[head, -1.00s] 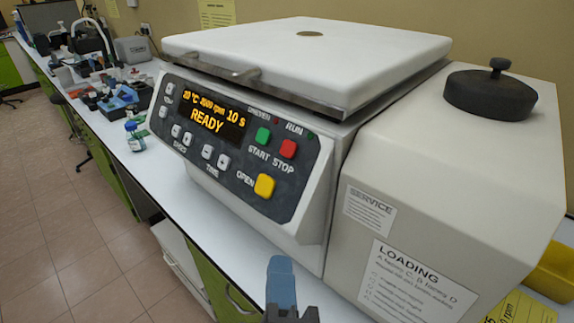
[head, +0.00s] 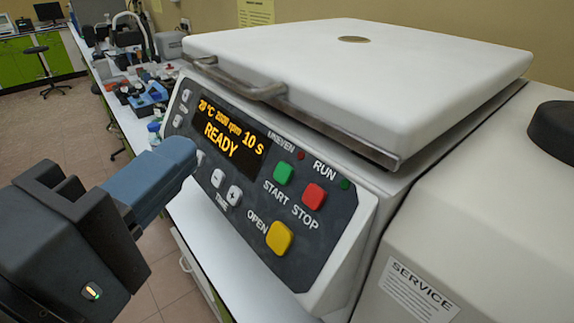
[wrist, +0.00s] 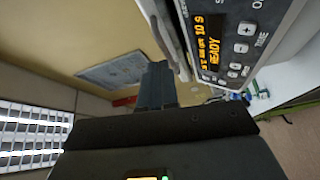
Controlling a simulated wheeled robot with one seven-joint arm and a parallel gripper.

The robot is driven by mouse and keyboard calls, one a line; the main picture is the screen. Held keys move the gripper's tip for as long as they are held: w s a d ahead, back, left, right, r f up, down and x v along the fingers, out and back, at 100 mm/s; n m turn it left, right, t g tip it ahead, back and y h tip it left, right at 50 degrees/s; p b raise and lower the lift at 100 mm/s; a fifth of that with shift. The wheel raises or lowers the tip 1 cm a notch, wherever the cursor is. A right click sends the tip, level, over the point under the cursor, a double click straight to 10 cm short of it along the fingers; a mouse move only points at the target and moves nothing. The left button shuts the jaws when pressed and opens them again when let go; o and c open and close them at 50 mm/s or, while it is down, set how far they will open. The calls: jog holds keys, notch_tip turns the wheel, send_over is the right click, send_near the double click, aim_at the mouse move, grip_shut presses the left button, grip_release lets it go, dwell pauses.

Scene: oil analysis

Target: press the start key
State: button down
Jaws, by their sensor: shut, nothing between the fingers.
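The green start key (head: 283,173) is on the dark control panel (head: 330,207) of the white centrifuge, under the display that reads READY. The red stop key (head: 313,196) is to its right and the yellow open key (head: 279,238) is below. My gripper (head: 188,150) is shut and empty, with blue fingers, in front of the panel's left part in the head view. The fingertips are left of the start key and hide some of the small keys. In the wrist view the fingers (wrist: 157,75) show beside the machine; the start key is not visible there.
The closed white lid (head: 370,75) with a metal handle (head: 250,88) juts out above the panel. A white housing with a dark knob (head: 555,130) stands at the right. Small lab items (head: 145,92) crowd the bench at the back left.

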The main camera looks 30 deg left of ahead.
aim_at(283, 173)
jog(key=shift+w+d+f+b, duration=0.55)
jog(key=shift+w+f, duration=0.25)
jog(key=shift+w, duration=0.35)
jog(key=shift+w+d+f+b, duration=0.45)
jog(key=shift+w+f, duration=0.35)
jog(key=shift+w, duration=0.3)
jog(key=shift+w+d+f+b, duration=0.55)
jog(key=shift+w+f, duration=0.25)
jog(key=shift+w, duration=0.35)
jog(key=shift+a, duration=0.1)
jog(key=shift+w+f, duration=0.2)
jog(key=shift+w, duration=0.15)
jog(key=shift+w+d+f, duration=0.2)
jog(key=shift+w+d, duration=0.05)
jog(key=shift+w, duration=0.05)
dwell(0.6)
jog(key=shift+s, duration=0.1)
jog(key=shift+s+a+r+p, duration=0.25)
jog(key=shift+s+r+p, duration=0.15)
jog(key=shift+s, duration=0.1)
